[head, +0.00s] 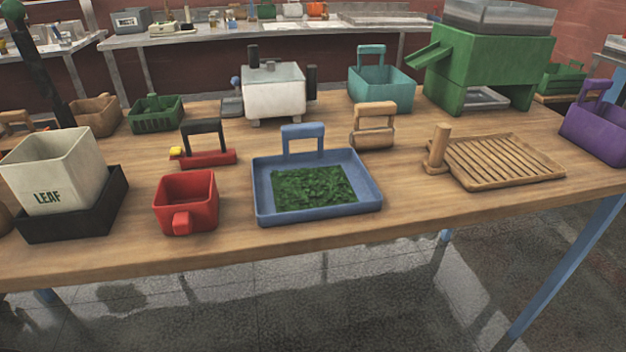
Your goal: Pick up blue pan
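The blue pan (262,207) sits flat on the wooden table, near its front edge, in the middle of the head view. It is a shallow rectangular tray with an upright blue handle (302,130) on its back side. Dark green leaves (315,189) lie in the middle of its floor. Nothing covers the pan or its handle. My gripper is not in view.
A red cup (187,203) stands close left of the pan. A wooden roller (372,140) is behind right, and a red tool with a black handle (205,157) behind left. A slatted wooden rack (505,163) lies right. The wooden table (405,205) is bare between pan and rack.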

